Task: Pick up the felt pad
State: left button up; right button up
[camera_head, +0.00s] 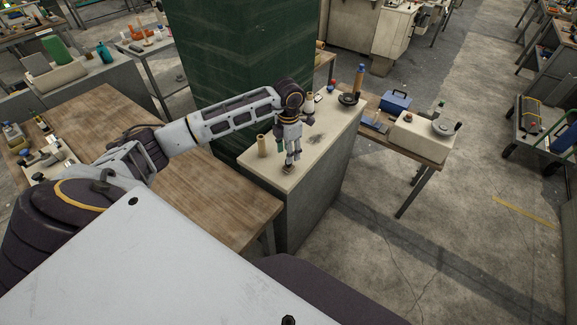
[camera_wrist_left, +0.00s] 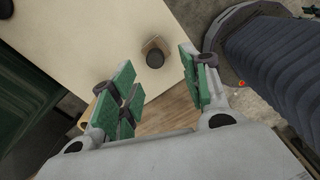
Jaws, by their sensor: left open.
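A small brown square piece with a dark round part on it (camera_wrist_left: 153,44) lies on the pale cabinet top, near its edge, in the left wrist view. It also shows in the head view (camera_head: 287,170), just below my left gripper (camera_head: 288,155). It may be the felt pad, but I cannot tell for sure. In the left wrist view the green-padded fingers of my left gripper (camera_wrist_left: 160,85) are spread apart with nothing between them. The piece lies beyond the fingertips. A flat dark patch (camera_head: 316,138) is on the same top; I cannot tell whether it is a pad or a stain. My right gripper is not in view.
The pale cabinet top (camera_head: 265,178) also holds tan cylinders (camera_head: 262,145) and a dark round dish (camera_head: 348,99). A green pillar (camera_head: 225,50) rises behind. A wooden table (camera_head: 215,205) adjoins at left. A blue box (camera_head: 396,101) stands beyond at right.

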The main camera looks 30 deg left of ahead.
pick_arm(q)
jog(key=shift+f, duration=0.4)
jog(key=shift+w+a+f+p, duration=0.1)
jog(key=shift+f+p, duration=0.3)
jog(key=shift+f, duration=0.7)
jog(key=shift+w+a+f+p, duration=0.1)
jog(key=shift+f+p, duration=0.25)
jog(key=shift+f, duration=1.15)
grip_shut()
